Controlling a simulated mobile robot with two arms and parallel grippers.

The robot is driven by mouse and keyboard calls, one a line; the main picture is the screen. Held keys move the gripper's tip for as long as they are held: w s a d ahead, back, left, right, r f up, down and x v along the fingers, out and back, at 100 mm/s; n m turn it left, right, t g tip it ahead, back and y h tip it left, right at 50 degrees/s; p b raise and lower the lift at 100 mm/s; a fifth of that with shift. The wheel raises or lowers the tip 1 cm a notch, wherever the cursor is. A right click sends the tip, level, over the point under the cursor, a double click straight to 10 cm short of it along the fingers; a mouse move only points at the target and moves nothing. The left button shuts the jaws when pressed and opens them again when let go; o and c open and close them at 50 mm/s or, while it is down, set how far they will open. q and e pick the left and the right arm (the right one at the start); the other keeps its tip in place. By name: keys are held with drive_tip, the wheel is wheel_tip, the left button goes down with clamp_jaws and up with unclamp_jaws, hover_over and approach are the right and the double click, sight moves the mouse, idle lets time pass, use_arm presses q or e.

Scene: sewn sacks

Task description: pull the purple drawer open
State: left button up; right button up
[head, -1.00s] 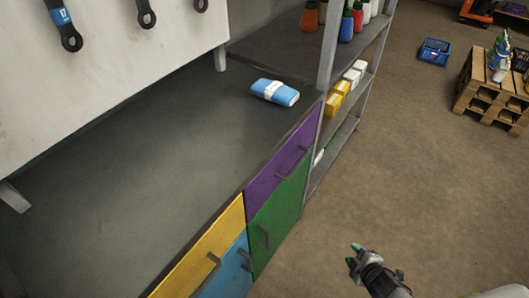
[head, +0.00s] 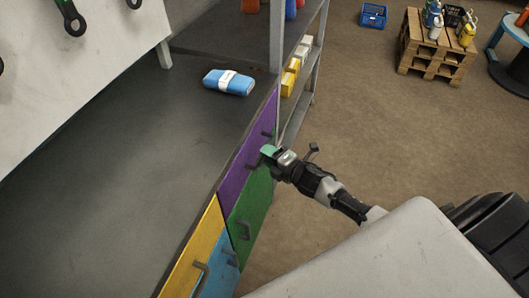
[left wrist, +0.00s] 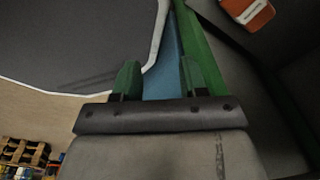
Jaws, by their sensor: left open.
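The purple drawer (head: 236,177) is in the upper row of the bench front in the head view and looks flush with it. Its dark bar handle (head: 269,133) is partly hidden behind my right gripper (head: 267,152). The green fingertips of that gripper are at the middle of the handle; I cannot tell whether they touch it or are closed around it. My left gripper (left wrist: 159,78) shows only in the left wrist view, with its two green fingers apart and nothing between them.
A green front (head: 249,205) is below the purple drawer, with a yellow front (head: 196,250) and a blue front (head: 222,272) nearer. A blue packet (head: 229,82) lies on the bench top. A shelf post (head: 276,40) stands beside the drawer's far end.

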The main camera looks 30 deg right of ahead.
drive_tip(key=shift+x, duration=0.95)
drive_tip(key=shift+c, duration=0.2)
clamp_jaws()
